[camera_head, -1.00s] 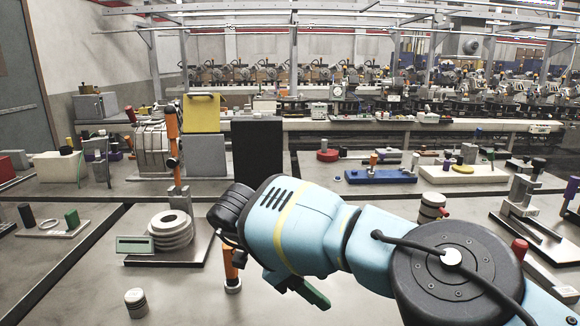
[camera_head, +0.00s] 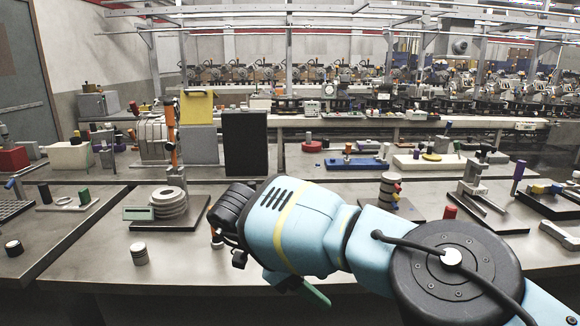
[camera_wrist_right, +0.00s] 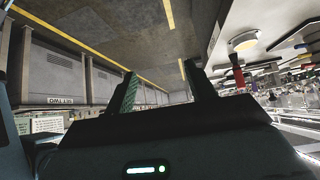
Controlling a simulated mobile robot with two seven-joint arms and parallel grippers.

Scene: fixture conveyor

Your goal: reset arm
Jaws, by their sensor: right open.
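My right arm (camera_head: 300,225), pale blue with a yellow band, reaches in from the lower right above the front table. Its black wrist (camera_head: 236,212) is at the left end. Of the right gripper (camera_head: 311,291), a green-padded finger shows below the forearm; the rest is hidden. In the right wrist view the right gripper (camera_wrist_right: 160,85) has two green-padded fingers spread apart with nothing between them. My left gripper is not in view.
The front table (camera_head: 90,262) holds a stacked-ring fixture (camera_head: 168,203), a small striped cylinder (camera_head: 139,254) and a column of discs (camera_head: 389,192). A black panel (camera_head: 246,142) stands behind. The wrist view shows floor with yellow lines (camera_wrist_right: 168,14) and grey cabinets (camera_wrist_right: 58,72).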

